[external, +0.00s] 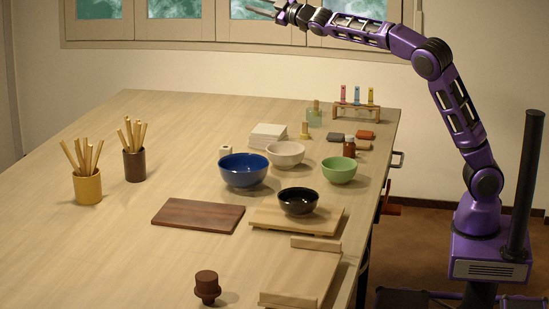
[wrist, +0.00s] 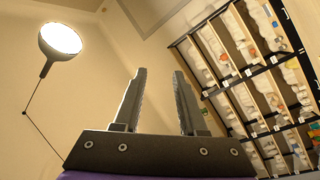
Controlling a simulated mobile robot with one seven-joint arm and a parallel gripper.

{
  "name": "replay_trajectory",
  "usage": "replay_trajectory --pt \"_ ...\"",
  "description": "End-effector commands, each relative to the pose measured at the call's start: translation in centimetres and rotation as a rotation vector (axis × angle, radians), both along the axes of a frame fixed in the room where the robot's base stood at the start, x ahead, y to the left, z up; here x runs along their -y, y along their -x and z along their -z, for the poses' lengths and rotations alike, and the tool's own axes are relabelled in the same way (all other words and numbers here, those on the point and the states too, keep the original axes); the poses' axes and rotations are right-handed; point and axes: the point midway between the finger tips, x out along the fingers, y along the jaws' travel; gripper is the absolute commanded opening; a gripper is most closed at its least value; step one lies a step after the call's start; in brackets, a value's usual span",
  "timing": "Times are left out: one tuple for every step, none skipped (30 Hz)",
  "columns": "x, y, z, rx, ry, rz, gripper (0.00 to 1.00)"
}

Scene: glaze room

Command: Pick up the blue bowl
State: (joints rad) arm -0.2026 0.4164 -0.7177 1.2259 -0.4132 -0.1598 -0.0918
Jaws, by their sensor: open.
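The blue bowl (external: 244,170) stands upright on the wooden table, left of a white bowl (external: 285,154) and behind a dark wooden board. My gripper (external: 262,7) is high above the far side of the table, near the windows, well away from the blue bowl. In the wrist view my gripper (wrist: 158,98) shows two fingers apart with nothing between them. The blue bowl is not in the wrist view.
A green bowl (external: 339,170) and a black bowl (external: 298,201) on a board (external: 265,221) stand close right of the blue bowl. White tiles (external: 267,135) are behind it. Brush pots (external: 87,187) stand left.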

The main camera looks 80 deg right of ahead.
Motion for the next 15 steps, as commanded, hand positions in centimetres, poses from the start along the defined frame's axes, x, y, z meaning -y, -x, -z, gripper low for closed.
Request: replay_trajectory --pt "1.2 -0.4 0.9 -0.014 0.016 0.013 0.41" --pt "1.7 -0.6 1.4 -0.022 0.024 0.017 0.41" --pt "2.4 -0.8 2.3 -0.034 0.032 0.020 0.41" --pt "2.9 -0.9 3.0 -0.042 0.033 0.022 0.41" --pt "3.4 -1.0 3.8 -0.052 0.035 0.021 0.41" --pt "4.1 -1.0 5.2 -0.069 0.029 0.019 0.41" --pt "4.4 -1.0 6.4 -0.082 0.021 0.013 0.41" --pt "4.7 -0.8 7.6 -0.095 0.010 0.005 0.41" --pt "4.6 -0.6 9.0 -0.108 -0.007 -0.010 0.41" --pt "4.5 -0.4 10.0 -0.118 -0.021 -0.021 0.41" --pt "4.3 -0.2 11.0 -0.129 -0.034 -0.033 0.41" --pt "4.0 0.1 12.4 -0.142 -0.055 -0.049 0.41" --pt "3.6 0.4 13.5 -0.154 -0.071 -0.063 0.41" --pt "3.2 0.7 14.6 -0.166 -0.089 -0.078 0.41" --pt "2.5 1.3 16.1 -0.183 -0.114 -0.102 0.41"
